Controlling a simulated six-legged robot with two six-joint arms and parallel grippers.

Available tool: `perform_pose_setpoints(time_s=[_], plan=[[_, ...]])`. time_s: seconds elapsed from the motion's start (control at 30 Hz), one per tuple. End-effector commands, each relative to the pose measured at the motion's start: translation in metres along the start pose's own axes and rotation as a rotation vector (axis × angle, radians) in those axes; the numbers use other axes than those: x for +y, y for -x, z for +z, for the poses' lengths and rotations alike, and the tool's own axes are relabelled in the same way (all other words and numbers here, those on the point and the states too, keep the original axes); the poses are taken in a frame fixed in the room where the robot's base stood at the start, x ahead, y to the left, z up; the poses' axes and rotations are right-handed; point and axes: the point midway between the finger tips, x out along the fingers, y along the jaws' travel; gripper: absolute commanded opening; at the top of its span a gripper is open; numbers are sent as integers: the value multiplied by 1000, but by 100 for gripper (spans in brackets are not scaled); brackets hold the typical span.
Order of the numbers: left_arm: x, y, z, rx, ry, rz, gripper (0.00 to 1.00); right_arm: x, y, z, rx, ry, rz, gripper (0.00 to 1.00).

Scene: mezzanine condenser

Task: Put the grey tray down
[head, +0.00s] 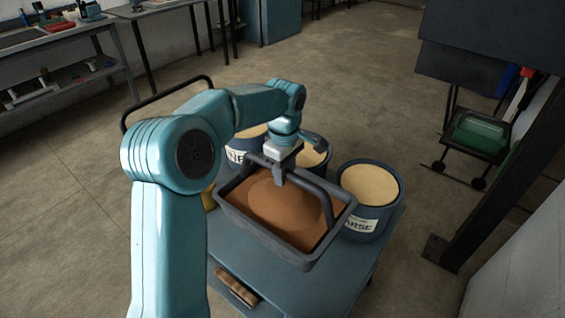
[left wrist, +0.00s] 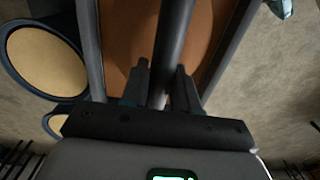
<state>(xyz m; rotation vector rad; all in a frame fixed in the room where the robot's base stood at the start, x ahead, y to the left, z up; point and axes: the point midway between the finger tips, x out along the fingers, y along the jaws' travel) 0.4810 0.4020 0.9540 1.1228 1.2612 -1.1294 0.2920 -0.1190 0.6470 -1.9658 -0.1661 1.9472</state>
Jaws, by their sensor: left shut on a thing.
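The grey tray (head: 262,238) is filled with a mound of brown powder and has a dark arched handle (head: 318,190). It is over the front part of the blue cart top (head: 300,288), roughly level. I cannot tell whether its base touches the cart top. My left gripper (head: 281,178) is shut on the handle from above. In the left wrist view its fingers (left wrist: 163,88) close around the dark handle bar (left wrist: 172,45), with the tray's side wall (left wrist: 91,50) and the brown powder behind. My right gripper is in neither view.
Blue tubs of pale powder, including a right one (head: 370,186) with a label, stand on the cart behind and beside the tray. A black cart push handle (head: 165,95) rises at the left. A green object (head: 478,135) is on a black stand at the right. Bare cart top shows in front.

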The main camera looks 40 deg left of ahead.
Motion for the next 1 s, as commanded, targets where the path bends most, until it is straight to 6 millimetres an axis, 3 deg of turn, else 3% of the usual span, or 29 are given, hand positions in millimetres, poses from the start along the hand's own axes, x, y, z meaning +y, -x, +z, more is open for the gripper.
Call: perform_pose_setpoints(time_s=[0.2, 0.4, 0.67, 1.0], plan=[[2, -45, -1, 1, 0, 4, 0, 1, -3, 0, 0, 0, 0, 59], [4, -76, 0, 2, 0, 7, 0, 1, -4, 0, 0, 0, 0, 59], [5, -93, 0, 2, 0, 8, 0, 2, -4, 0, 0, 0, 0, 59], [5, -129, -1, 3, -1, 8, 0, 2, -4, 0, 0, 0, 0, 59]])
